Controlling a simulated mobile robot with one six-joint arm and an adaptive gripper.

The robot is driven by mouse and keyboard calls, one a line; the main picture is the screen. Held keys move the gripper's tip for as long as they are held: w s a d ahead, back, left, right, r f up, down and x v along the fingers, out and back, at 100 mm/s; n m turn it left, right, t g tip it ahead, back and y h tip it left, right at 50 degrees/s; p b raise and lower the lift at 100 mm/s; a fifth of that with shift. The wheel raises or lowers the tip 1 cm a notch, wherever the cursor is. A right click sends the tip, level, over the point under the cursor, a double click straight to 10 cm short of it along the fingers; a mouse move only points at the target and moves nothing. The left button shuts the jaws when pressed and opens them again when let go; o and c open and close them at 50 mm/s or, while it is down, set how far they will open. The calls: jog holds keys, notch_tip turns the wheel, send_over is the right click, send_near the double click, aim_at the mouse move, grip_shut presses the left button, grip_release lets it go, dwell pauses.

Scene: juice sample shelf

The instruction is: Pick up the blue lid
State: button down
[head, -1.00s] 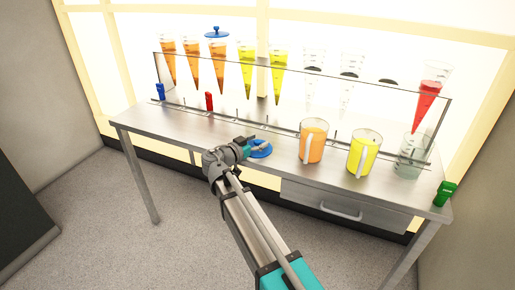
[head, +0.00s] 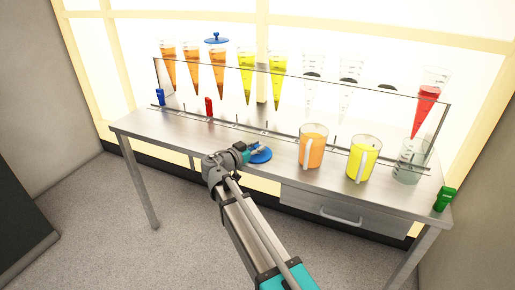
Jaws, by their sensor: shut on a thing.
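A blue lid (head: 261,155) lies at the front edge of the metal table, left of the orange pitcher. My gripper (head: 247,153) is at the lid's left side, shut on it. The fingertips are small here and partly hidden by the wrist. Whether the lid is clear of the table top I cannot tell. A second blue lid (head: 216,39) sits on top of the third cone from the left in the rack.
A clear rack (head: 300,98) of several cones, some with orange, yellow or red juice, runs along the table (head: 180,139). An orange pitcher (head: 313,147), a yellow pitcher (head: 362,160) and a clear one (head: 408,166) stand to the right. Blue, red and green clips are also there.

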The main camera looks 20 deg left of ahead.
jog(key=shift+r, duration=0.25)
jog(key=f+v, duration=0.1)
jog(key=v, duration=1.7)
jog(key=shift+s+a, duration=0.1)
jog(key=shift+s, duration=0.05)
